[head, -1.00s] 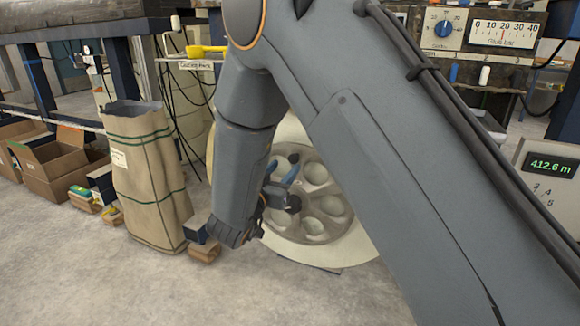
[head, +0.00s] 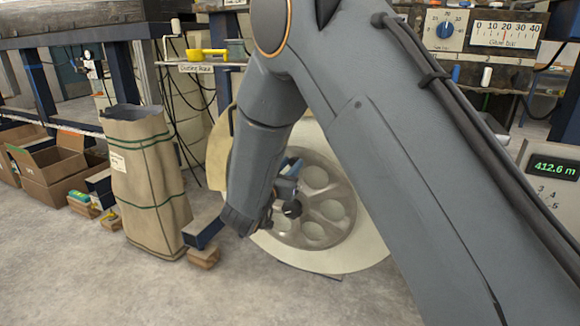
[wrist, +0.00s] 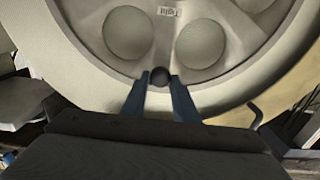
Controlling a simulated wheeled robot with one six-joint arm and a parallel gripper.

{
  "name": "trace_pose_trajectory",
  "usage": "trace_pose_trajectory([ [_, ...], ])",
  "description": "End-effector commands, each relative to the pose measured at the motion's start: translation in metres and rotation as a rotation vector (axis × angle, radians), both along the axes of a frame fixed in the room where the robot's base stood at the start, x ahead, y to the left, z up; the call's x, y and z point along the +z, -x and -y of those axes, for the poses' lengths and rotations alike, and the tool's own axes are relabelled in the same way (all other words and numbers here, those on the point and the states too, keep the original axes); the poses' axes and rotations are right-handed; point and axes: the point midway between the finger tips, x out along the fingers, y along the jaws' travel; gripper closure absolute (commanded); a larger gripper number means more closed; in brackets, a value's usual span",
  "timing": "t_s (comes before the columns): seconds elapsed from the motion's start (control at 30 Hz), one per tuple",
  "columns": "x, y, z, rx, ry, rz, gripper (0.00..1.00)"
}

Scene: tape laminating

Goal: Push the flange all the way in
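The flange (head: 341,200) is a grey wheel-like disc with several round recesses, set against the pale roll (head: 372,250). In the wrist view the flange (wrist: 165,48) fills the top, with a "Tight" label. A small black knob (wrist: 160,76) shows near its lower rim. My gripper (wrist: 160,78) has its two blue-grey fingers on either side of the knob, and they appear to touch it. In the head view my gripper (head: 290,185) is in front of the flange's left part, partly hidden by my forearm. The flange's left side is hidden too. I cannot tell whether it is fully seated.
A tan paper sack (head: 145,180) stands to the left, with open cardboard boxes (head: 55,170) beyond it. Small wooden blocks (head: 204,257) lie on the floor near my arm. A control panel with a gauge (head: 505,35) is at the upper right. The front floor is clear.

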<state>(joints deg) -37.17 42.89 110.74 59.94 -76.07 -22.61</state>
Motion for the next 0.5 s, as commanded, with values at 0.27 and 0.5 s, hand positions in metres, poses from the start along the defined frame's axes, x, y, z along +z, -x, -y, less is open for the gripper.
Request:
trace_pose_trajectory([
  [0.27, 0.001, -0.014, 0.005, -0.001, -0.001, -0.001, 1.0],
  [0.5, 0.001, -0.037, 0.013, 0.001, -0.001, 0.0, 1.0],
])
